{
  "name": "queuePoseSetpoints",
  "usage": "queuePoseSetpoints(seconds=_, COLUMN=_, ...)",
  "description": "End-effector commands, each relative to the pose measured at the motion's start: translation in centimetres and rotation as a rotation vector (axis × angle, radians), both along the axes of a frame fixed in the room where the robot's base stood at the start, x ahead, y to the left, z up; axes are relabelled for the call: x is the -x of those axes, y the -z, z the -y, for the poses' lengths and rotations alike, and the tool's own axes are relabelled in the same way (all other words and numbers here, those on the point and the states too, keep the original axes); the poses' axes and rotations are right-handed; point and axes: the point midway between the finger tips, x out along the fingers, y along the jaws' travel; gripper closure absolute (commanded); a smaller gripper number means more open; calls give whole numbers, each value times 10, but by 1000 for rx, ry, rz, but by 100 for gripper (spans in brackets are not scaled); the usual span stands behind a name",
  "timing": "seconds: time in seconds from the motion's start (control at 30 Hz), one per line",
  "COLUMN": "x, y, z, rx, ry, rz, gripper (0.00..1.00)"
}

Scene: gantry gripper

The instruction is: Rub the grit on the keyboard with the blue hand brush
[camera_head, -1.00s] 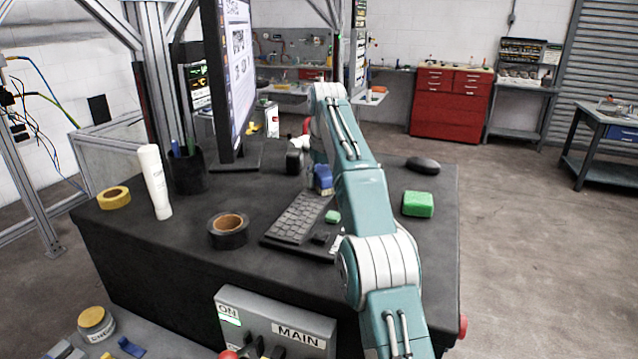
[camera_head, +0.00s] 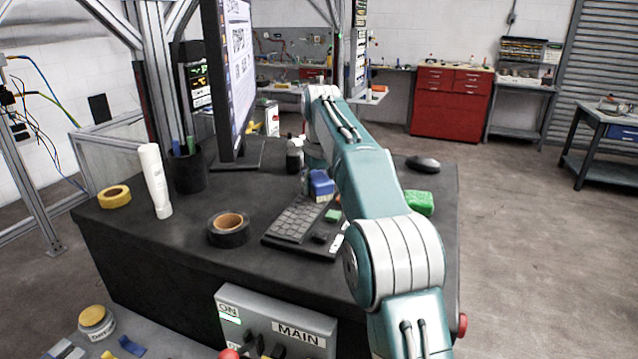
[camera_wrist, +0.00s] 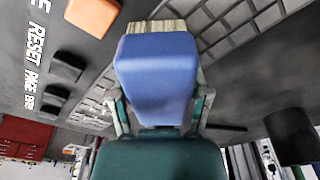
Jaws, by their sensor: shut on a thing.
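The blue hand brush (camera_head: 321,184) is over the far right end of the dark keyboard (camera_head: 292,222) in the head view. In the wrist view my gripper (camera_wrist: 160,98) is shut on the blue brush (camera_wrist: 158,68), a finger on each side. Its pale bristles (camera_wrist: 157,26) point toward the top of that picture, with the keyboard (camera_wrist: 225,35) behind them. Whether the bristles touch the keys cannot be told. My arm hides most of the gripper in the head view. I cannot make out the grit.
A monitor (camera_head: 229,80) stands behind the keyboard, with a dark bottle (camera_head: 294,158) near it. A tape roll (camera_head: 228,230) lies left of the keyboard. A green block (camera_head: 419,203) and a black mouse (camera_head: 423,164) lie right of my arm. The black table (camera_head: 170,245) is bare front left.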

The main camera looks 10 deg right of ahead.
Motion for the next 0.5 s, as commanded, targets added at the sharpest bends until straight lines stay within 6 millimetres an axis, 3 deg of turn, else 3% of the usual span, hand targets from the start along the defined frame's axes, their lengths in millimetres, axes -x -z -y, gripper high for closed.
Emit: queuePoseSetpoints(seconds=0.5, x=29, y=0, z=-19, rx=0, ry=-1, rz=-5, gripper=95)
